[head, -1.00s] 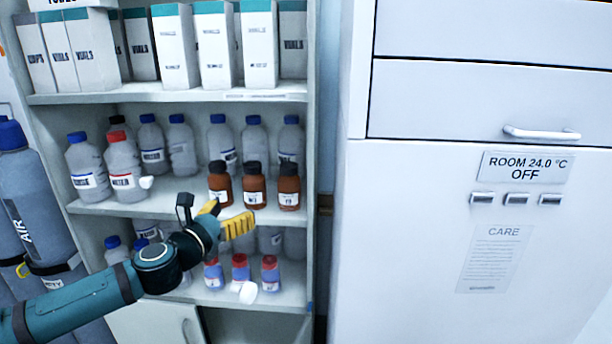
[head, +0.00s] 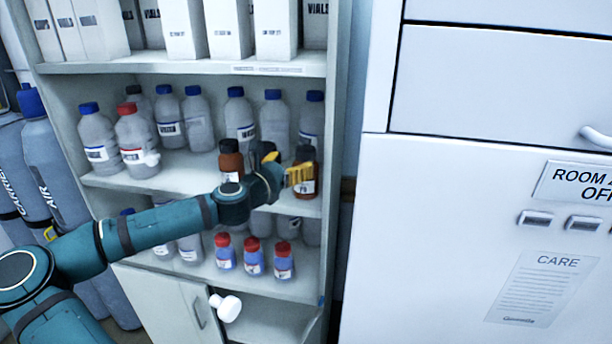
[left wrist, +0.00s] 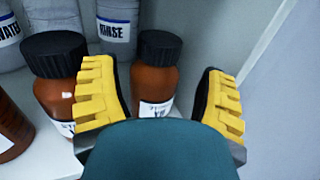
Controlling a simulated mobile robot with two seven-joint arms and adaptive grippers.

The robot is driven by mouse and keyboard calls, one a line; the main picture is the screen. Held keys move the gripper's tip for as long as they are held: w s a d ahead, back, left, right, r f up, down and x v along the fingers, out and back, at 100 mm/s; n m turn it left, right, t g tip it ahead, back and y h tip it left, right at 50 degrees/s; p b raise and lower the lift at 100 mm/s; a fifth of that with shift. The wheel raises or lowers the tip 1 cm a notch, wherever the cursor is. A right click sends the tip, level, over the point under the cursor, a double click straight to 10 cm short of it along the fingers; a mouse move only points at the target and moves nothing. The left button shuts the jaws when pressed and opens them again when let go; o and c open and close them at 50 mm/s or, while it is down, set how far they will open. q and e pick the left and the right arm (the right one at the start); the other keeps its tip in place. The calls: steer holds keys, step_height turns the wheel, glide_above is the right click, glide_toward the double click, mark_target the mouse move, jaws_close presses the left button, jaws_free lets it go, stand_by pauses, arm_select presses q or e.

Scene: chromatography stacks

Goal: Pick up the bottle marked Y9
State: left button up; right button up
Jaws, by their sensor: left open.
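Brown bottles with black caps stand in a row on the middle shelf. In the head view the left one (head: 231,160) is clear of my left gripper (head: 286,178), the middle one is mostly hidden behind it, and the right one (head: 305,189) is partly covered by its yellow finger. In the left wrist view my left gripper (left wrist: 158,88) is open and empty. The rightmost brown bottle (left wrist: 154,82) stands ahead in the gap, nearer the left finger. Another brown bottle (left wrist: 48,62) is just outside the left finger. I cannot read Y9 on any label. My right gripper is not in view.
Grey bottles, such as a red-capped one (head: 137,138), stand behind and left. Small red-capped blue bottles (head: 252,258) are on the shelf below. The shelf's side wall (head: 345,110) is close on the right. A white knob-like object (head: 228,306) shows in front of the shelves.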

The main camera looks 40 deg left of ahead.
arm_select(q)
steer(key=shift+w+a, duration=0.2)
steer(key=shift+w, duration=1.35)
steer(key=shift+w+a, duration=0.2)
steer(key=shift+w, duration=1.3)
steer(key=shift+c, duration=0.3)
steer(key=c, duration=1)
